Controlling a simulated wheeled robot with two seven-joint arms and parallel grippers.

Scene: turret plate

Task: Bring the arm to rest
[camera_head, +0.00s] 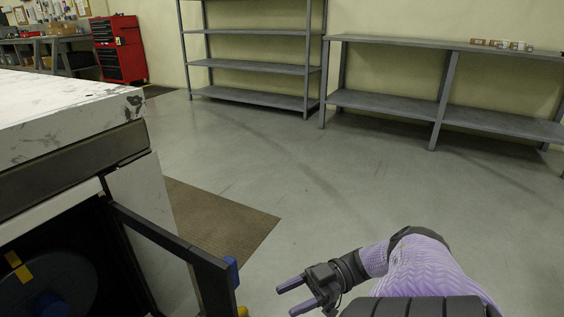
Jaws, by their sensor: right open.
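My right gripper (291,297) shows at the bottom of the head view, right of centre. Its two purple fingers are apart and nothing is between them. The arm behind it has a purple patterned sleeve and comes in from the lower right. The gripper is held over the open grey floor, to the right of the machine's dark frame and apart from it in the picture. My left gripper is not in view.
A machine with a worn white top (60,112) and a dark open frame (165,235) fills the left side. A brown mat (222,222) lies beside it. Grey shelves (255,67), a long grey bench (400,108) and a red tool cabinet (120,50) stand behind. The middle floor is clear.

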